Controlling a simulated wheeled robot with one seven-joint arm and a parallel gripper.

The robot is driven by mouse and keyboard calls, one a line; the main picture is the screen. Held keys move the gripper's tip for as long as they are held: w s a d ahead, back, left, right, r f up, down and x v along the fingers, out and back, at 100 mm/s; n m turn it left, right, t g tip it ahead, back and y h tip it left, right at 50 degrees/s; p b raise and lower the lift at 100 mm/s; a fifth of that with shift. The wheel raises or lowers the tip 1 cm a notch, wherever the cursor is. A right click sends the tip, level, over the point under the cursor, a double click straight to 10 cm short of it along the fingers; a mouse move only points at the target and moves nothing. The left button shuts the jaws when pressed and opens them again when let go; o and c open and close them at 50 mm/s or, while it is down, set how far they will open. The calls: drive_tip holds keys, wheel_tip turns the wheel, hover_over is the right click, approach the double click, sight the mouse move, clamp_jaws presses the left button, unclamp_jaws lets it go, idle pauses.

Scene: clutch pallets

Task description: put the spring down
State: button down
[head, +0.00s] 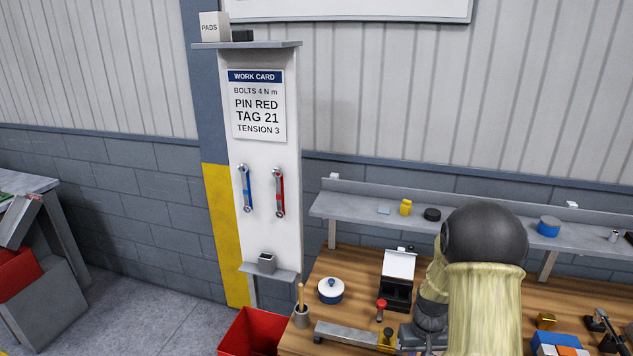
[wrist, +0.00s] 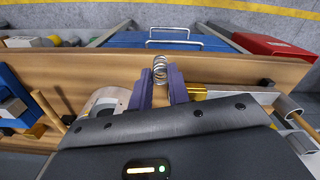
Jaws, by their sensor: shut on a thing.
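The spring (wrist: 160,68) is a small silver coil in the wrist view. It stands out between the fingertips of my gripper (wrist: 161,82), whose two purple fingers are shut on it. The spring and fingers are over the wooden bench (wrist: 235,68), near its edge. In the head view my arm covers the right middle of the bench, and neither the spring nor my fingertips can be made out.
An open black box with a white lid (head: 398,264), a white pot with a blue knob (head: 331,292) and a metal bar (head: 345,334) are on the bench. A red bin (head: 252,332) stands at its left. A grey shelf (head: 345,207) runs behind.

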drive_tip(key=a+f, duration=0.9)
drive_tip(key=f, duration=0.2)
drive_tip(key=shift+a+f, duration=0.15)
drive_tip(key=shift+f, duration=0.1)
drive_tip(key=shift+f, duration=0.15)
drive_tip(key=s+f, duration=0.4)
drive_tip(key=f, duration=1)
drive_tip(key=shift+f, duration=0.4)
